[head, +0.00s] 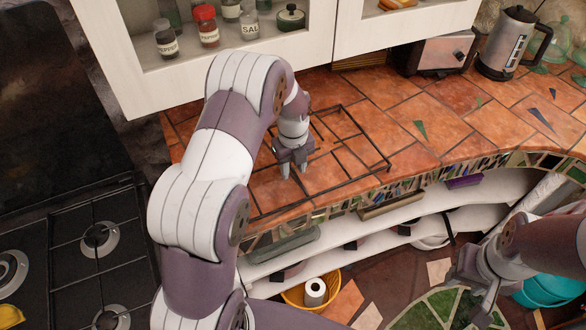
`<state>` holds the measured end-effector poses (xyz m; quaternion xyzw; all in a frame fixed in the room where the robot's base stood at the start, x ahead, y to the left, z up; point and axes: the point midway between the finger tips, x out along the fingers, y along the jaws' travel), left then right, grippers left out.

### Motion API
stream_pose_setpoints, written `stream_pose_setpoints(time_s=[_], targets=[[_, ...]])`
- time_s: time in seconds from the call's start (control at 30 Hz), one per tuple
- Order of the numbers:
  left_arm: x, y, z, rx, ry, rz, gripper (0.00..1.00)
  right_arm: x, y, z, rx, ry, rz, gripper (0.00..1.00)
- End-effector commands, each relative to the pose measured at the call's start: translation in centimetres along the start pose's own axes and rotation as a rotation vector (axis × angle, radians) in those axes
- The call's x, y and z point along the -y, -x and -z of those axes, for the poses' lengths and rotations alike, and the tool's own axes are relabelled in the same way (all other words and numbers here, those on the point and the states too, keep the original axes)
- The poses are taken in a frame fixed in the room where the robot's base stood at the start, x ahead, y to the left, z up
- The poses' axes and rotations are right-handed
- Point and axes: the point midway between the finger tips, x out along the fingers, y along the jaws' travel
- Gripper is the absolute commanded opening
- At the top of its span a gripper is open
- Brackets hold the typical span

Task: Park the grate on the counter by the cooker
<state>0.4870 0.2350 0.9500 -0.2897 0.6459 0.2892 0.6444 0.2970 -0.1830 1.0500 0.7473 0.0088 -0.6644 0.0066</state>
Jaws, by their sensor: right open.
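The grate (366,137), a thin dark metal frame with crossbars, lies on the tiled counter (440,110). It is to the right of the black cooker (70,240), and my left arm hides its left part. My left gripper (294,174) points down over the grate's middle-left area. Its two fingers look apart, with a small gap between them. I cannot tell whether they touch a bar. My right gripper (468,292) is open and empty, low at the right, in front of the counter and below its top.
A white wall cabinet (230,65) with jars hangs above the counter's back. A toaster (440,55) and a kettle (515,45) stand at the back right. Shelves with items and a yellow basket (326,292) are below the counter. The counter right of the grate is mostly clear.

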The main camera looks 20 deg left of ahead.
Motion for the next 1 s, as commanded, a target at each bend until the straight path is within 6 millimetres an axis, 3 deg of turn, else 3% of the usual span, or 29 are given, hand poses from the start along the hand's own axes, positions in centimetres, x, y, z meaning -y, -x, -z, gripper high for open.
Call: stream_pose_setpoints(time_s=[0.33, 0.4, 0.57, 0.67, 0.9, 1.0], targets=[[0.1, 8.5, -0.1, 0.004, 0.0, 0.004, 0.39, 0.0, -1.5, -0.2, 0.0, 0.0, 0.0, 0.43], [0.0, 10.0, 0.0, 0.002, -0.001, 0.002, 0.39, 0.0, -0.8, -0.1, 0.0, 0.0, 0.0, 0.43], [-0.3, 11.0, 0.7, 0.003, 0.093, 0.004, 0.39, 0.0, -0.6, -0.1, 0.0, 0.0, 0.0, 0.43], [-1.3, 11.1, 3.1, 0.012, 0.419, 0.019, 0.39, 0.0, -0.7, -0.1, 0.0, 0.0, 0.0, 0.43], [-6.7, 10.4, 11.8, -0.007, 1.598, 0.099, 0.39, 0.0, -0.7, -0.1, 0.0, 0.0, 0.0, 0.43], [-8.8, 9.9, 14.4, -0.034, 1.959, 0.124, 0.39, 0.0, -0.7, -0.1, 0.0, 0.0, 0.0, 0.43]])
